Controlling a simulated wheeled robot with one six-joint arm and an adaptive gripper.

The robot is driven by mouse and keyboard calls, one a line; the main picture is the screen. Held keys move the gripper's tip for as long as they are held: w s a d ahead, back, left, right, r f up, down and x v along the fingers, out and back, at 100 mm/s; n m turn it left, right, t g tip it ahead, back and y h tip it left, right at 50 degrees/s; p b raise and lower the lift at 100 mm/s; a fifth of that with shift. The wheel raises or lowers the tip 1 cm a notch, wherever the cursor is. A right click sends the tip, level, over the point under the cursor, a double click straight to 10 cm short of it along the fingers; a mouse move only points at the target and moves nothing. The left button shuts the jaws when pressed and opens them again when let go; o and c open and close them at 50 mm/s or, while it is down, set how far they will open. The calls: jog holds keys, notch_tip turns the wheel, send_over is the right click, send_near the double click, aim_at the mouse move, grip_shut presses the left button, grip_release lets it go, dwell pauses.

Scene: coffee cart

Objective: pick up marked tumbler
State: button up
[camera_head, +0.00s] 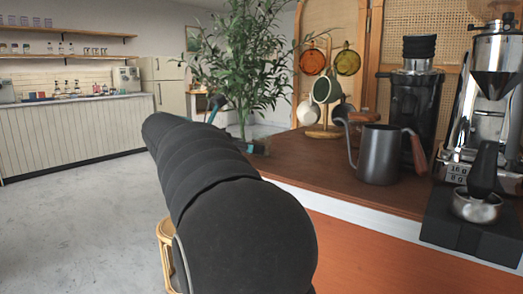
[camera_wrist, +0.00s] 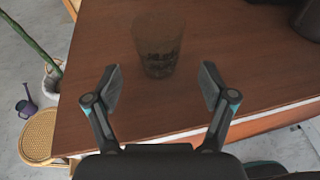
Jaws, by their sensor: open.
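A clear tumbler (camera_wrist: 158,48) with dark marks or contents low on its side stands on the brown wooden cart top (camera_wrist: 200,20) in the wrist view. I cannot make out the marking. My gripper (camera_wrist: 160,90) is open, with its two fingers apart, one to each side of the tumbler's near side. The tumbler is ahead of the fingertips and no finger is seen touching it. In the head view my dark arm covers the middle, and I cannot pick out the tumbler there.
On the cart in the head view stand a grey gooseneck kettle (camera_head: 379,155), a mug stand with a green mug (camera_head: 326,90), a black grinder (camera_head: 412,105) and a portafilter (camera_head: 477,206). A rattan stool (camera_wrist: 38,135) and a plant pot (camera_wrist: 52,82) are beside the cart's left edge.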

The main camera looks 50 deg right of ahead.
aim_at(254, 142)
jog(key=shift+x, duration=2.7)
jog(key=shift+r, duration=0.15)
jog(key=c, duration=1.3)
jog(key=shift+w+r, duration=0.1)
jog(key=shift+r, duration=0.45)
jog(key=r, duration=0.2)
jog(key=s+r, duration=0.1)
jog(key=shift+d+r+p, duration=0.25)
jog(key=shift+r+p, duration=0.15)
jog(key=s+d+r, duration=0.1)
jog(key=s+r, duration=0.1)
jog(key=s, duration=0.1)
jog(key=s+d+r, duration=0.2)
jog(key=s, duration=0.1)
jog(key=s+d+r+p, duration=0.1)
jog(key=s+r, duration=0.1)
jog(key=s, duration=0.1)
jog(key=shift+s+d, duration=0.2)
jog(key=shift+s, duration=0.15)
jog(key=shift+r, duration=0.1)
